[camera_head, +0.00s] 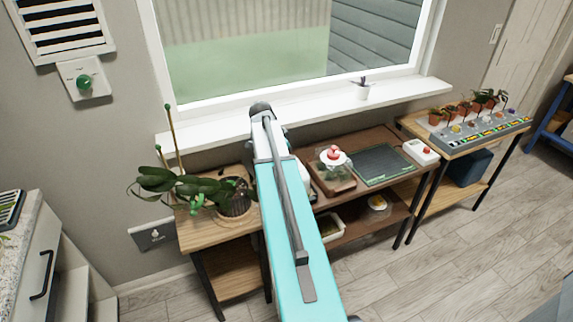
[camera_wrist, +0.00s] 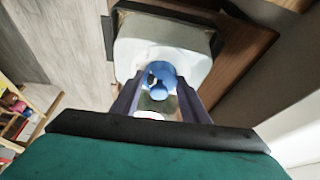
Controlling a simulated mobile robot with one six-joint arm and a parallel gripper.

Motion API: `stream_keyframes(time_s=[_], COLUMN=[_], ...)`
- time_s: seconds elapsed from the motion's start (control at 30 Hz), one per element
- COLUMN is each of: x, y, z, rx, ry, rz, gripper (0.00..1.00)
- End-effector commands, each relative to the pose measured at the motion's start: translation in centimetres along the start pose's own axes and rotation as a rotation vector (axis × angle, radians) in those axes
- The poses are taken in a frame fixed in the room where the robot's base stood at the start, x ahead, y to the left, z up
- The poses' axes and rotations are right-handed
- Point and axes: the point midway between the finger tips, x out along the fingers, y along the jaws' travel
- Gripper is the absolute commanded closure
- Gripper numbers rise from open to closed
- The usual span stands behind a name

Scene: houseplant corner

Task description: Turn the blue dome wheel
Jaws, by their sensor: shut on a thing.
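The blue dome wheel (camera_wrist: 158,72) shows in the wrist view between the two fingers of my gripper (camera_wrist: 160,90). My gripper is shut on it. The wheel sits over a pale, rounded white body (camera_wrist: 128,55), which rests on a dark-edged tray (camera_wrist: 185,32). Part of the wheel is hidden by the fingers. In the head view my turquoise arm covers the middle of the scene, so neither the blue wheel nor my gripper can be seen there.
A clear dome with a red top (camera_head: 333,155) stands on a wooden tray right of my arm, beside a dark green mat (camera_head: 384,165). A leafy potted plant (camera_head: 190,186) stands left. Several small pots (camera_head: 465,108) line the far right table. The windowsill (camera_head: 420,92) is mostly clear.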

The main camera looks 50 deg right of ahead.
Motion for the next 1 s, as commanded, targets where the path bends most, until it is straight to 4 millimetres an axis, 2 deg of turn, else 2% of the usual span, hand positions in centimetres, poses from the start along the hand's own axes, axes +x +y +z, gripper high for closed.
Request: stream_keyframes(time_s=[0.57,0.6,0.7,1.0], x=[-0.01,0.0,0.0,-0.02], y=[-0.05,-0.05,-0.05,-0.06], z=[0.01,0.01,0.0,0.0], rx=[0.042,0.042,0.042,0.042], ry=[-0.001,-0.001,-0.001,-0.001], rz=[0.017,0.017,0.017,0.017], gripper=[0.82,0.56,0.4,0.4])
